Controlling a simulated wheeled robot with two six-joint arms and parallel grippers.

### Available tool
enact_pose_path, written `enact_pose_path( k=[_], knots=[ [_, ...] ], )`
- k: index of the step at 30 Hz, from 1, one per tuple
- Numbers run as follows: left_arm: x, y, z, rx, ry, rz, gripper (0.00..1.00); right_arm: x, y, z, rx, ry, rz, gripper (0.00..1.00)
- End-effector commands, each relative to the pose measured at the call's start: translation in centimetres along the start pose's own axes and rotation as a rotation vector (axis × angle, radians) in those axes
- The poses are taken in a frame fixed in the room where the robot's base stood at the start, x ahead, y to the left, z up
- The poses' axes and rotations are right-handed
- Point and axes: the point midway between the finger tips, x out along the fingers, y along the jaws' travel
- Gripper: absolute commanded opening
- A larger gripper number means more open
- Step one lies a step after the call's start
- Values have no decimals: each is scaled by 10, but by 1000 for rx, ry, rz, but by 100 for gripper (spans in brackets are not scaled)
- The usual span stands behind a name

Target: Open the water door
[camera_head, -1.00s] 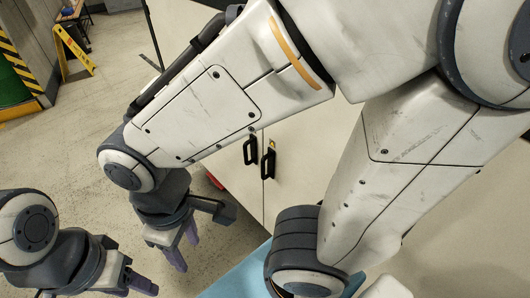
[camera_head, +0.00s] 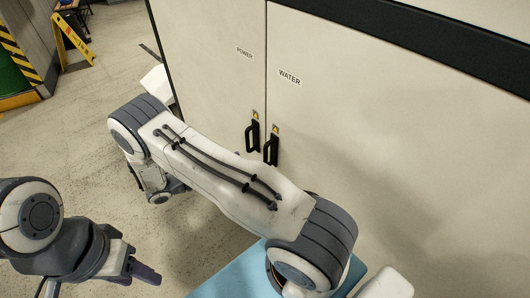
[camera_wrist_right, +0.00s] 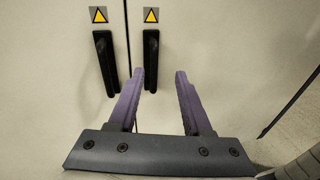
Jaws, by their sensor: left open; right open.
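The water door (camera_head: 350,110) is the right-hand door of a pale cabinet, labelled WATER and closed. Its black upright handle (camera_head: 271,146) shows below the label, just right of the power door's handle (camera_head: 252,135). In the right wrist view the right-hand handle (camera_wrist_right: 151,60) has its lower end in the picture gap between my open right gripper's purple fingers (camera_wrist_right: 160,74), close to the left finger; no contact shows. In the head view my right arm reaches across to the left, and its fingers are hidden. My left gripper (camera_head: 145,272) is open and empty, low at the left, away from the cabinet.
The power door (camera_head: 210,60) is closed beside the water door. A blue surface (camera_head: 235,275) lies low in front of the cabinet. A yellow floor sign (camera_head: 72,42) stands at the far left. The floor between sign and cabinet is clear.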

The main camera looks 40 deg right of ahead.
Motion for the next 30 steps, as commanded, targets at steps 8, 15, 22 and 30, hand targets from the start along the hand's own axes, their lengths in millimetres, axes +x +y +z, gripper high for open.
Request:
enact_pose_path(
  k=[8, 15, 22, 30],
  knots=[
    [-1, 0, 0, 0, 0, 0, 50, 23, 7, -17, -43, -79, 38, 49],
    [-13, 1, -1, 0, 0, 0, 50, 65, 7, -12, -45, -78, 35, 49],
    [-21, 2, -1, 0, 0, 0, 50, 102, 9, -11, -43, -76, 36, 49],
    [-23, 2, -1, 0, 0, 0, 50, 118, 10, -11, -42, -75, 38, 49]
  ],
)
